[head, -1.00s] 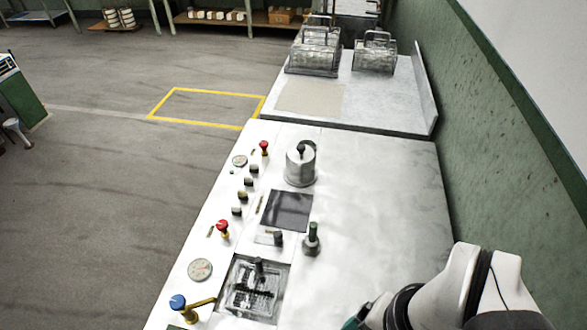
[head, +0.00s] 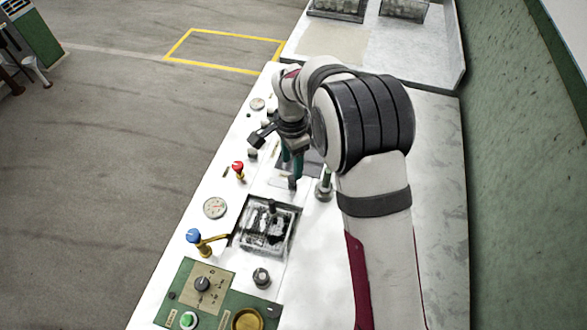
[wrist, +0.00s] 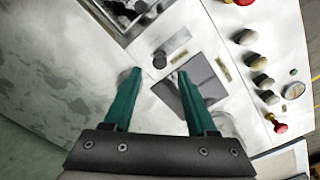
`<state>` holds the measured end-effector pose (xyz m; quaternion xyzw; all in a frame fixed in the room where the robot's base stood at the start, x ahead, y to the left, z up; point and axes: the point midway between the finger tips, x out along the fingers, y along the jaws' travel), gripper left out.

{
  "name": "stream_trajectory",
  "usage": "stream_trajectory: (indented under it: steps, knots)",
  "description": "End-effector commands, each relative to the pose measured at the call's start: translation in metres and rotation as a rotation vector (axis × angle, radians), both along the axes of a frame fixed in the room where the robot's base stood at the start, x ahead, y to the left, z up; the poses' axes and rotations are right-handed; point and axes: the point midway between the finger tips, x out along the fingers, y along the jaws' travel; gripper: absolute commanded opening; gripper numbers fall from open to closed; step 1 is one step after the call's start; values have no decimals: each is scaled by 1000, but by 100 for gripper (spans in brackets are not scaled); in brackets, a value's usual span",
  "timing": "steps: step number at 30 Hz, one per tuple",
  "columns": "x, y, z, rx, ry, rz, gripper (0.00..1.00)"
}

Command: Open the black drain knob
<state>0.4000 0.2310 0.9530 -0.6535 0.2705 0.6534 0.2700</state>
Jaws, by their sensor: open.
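A short black cylindrical knob (head: 292,183), which looks like the drain knob, stands on a pale plate between the lit basin and the dark square panel. It also shows in the wrist view (wrist: 171,46), beyond and between the fingertips. My gripper (head: 291,163) hangs above the counter, close behind that knob in the head view, its green fingers pointing down. In the wrist view my gripper (wrist: 159,74) is open, with nothing between its fingers. Whether a finger touches the knob I cannot tell; it looks apart.
A dark-handled post (head: 324,187) on a round base stands just right of the knob. A basin (head: 240,246) lies nearer, with a blue-knobbed brass lever (head: 194,237) beside it. A red knob (head: 238,166) and gauge (head: 214,208) are left. The right counter is bare.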

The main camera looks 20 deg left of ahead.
Motion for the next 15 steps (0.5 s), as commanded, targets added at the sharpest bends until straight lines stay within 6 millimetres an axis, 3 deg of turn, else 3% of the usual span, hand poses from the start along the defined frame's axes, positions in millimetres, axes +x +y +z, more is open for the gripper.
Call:
stream_trajectory:
  steps: [3,6,15]
  knots:
    - [-1,-1,-30,-1,3,-1,57]
    - [0,0,-46,-1,2,-1,57]
    - [0,0,-60,1,-1,-1,57]
